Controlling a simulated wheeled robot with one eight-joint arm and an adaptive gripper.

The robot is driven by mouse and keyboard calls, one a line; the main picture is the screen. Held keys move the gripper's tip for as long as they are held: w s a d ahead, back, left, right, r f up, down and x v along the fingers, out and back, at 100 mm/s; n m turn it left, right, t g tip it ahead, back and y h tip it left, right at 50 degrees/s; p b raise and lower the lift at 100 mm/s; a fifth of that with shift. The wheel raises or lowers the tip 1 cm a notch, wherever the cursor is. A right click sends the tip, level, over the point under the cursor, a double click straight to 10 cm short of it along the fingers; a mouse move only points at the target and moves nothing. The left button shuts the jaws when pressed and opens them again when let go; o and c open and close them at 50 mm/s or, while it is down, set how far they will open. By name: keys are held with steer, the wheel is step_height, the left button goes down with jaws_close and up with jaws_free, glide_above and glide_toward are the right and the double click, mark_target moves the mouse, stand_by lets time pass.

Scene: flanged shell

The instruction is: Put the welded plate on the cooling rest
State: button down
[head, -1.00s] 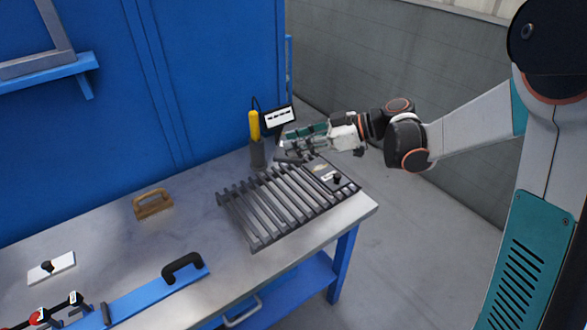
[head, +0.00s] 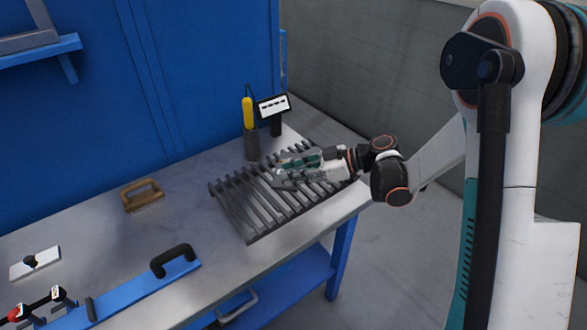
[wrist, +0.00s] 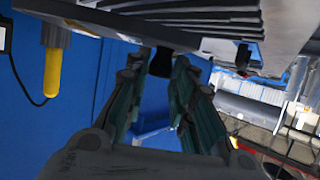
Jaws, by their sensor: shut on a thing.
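My gripper (head: 281,171) reaches in from the right over the slatted metal rack (head: 234,212), which I take as the cooling rest on the bench. In the wrist view, its fingertips (wrist: 158,78) are shut on a black knob (wrist: 160,62). The knob joins a dark grey plate (wrist: 105,22), seen nearly edge-on, which I take as the welded plate. The wrist view is roughly upside down, with the rack slats (wrist: 215,16) beyond the plate. I cannot tell whether plate and slats touch. In the head view, my gripper mostly hides the plate.
A yellow-handled tool (head: 247,113) stands in a holder behind the rack, beside a small display (head: 273,105). A wooden-handled brush (head: 142,195), a blue bar with a black handle (head: 172,262) and a white plate with a black knob (head: 35,262) are further left.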

step_height(320, 180, down, 4)
steer(key=shift+f+b, duration=0.1)
steer(key=shift+b, duration=0.7)
steer(key=c, duration=1.4)
jaws_free()
steer(key=shift+o, duration=0.2)
steer(key=p+v, duration=0.3)
steer(key=v, duration=0.9)
steer(key=shift+r, duration=0.25)
